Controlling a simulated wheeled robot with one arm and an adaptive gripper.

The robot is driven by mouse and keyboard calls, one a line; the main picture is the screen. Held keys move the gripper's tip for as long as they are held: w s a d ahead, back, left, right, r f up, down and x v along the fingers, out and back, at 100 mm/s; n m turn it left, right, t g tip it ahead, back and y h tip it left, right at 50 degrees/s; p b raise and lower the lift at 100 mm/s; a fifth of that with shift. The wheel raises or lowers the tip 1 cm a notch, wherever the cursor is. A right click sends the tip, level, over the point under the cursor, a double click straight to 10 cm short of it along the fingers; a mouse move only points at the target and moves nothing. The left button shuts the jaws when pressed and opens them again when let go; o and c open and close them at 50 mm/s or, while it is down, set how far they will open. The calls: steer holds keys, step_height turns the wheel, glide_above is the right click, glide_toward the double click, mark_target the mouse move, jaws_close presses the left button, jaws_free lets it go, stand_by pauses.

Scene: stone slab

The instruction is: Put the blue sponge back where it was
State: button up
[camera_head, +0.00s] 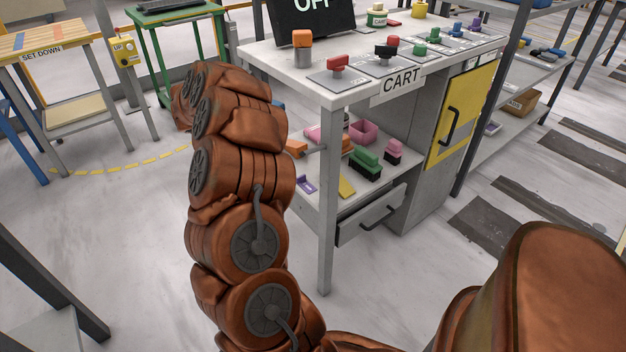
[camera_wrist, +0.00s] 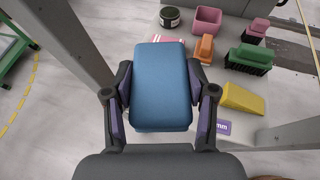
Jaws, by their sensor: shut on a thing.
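The blue sponge (camera_wrist: 160,75) is a rounded blue block between the fingers of my gripper (camera_wrist: 160,98) in the wrist view. The two dark fingers with purple pads are shut on its sides. The sponge is held above or in front of the cart's lower shelf (camera_wrist: 205,128); the exact height is unclear. In the head view my copper-coloured arm reaches toward the cart's left side and hides the gripper. A small blue patch shows beside the arm, but I cannot tell if it is the sponge.
The lower shelf holds a pink bin (camera_head: 364,132), a green brush (camera_head: 364,163), an orange brush (camera_wrist: 203,49), a yellow wedge (camera_head: 346,187), a dark tin (camera_wrist: 170,17) and a purple tag (camera_head: 305,184). The cart's front leg (camera_head: 327,215) stands close to my arm.

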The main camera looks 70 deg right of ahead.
mark_target(313, 166)
steer(key=s+d+f+m+g+y+b, duration=0.2)
steer(key=s+d+f+m+g+b, duration=0.15)
steer(key=s+d+f+b, duration=0.5)
steer(key=s+f+b, duration=0.1)
steer(key=f, duration=0.3)
steer(key=a+f+b, duration=0.1)
steer(key=f, duration=0.2)
steer(key=s+f+b, duration=0.1)
steer(key=f, duration=0.3)
steer(key=shift+s+a+f, duration=0.15)
steer(key=shift+s+f, duration=0.15)
steer(key=shift+f, duration=0.05)
steer(key=shift+f+b, duration=0.1)
steer(key=shift+b, duration=0.25)
steer(key=o, duration=1)
steer(key=shift+r+p, duration=0.25)
steer(key=shift+p, duration=0.05)
steer(key=p+v, duration=0.1)
steer(key=v, duration=0.6)
steer(key=p+v, duration=0.1)
steer(key=v, duration=0.2)
steer(key=shift+w+a+f+p, duration=0.15)
steer(key=shift+w+a+p, duration=0.1)
steer(key=shift+w+p, duration=0.05)
steer(key=shift+w+a, duration=0.25)
steer(key=shift+a, duration=0.35)
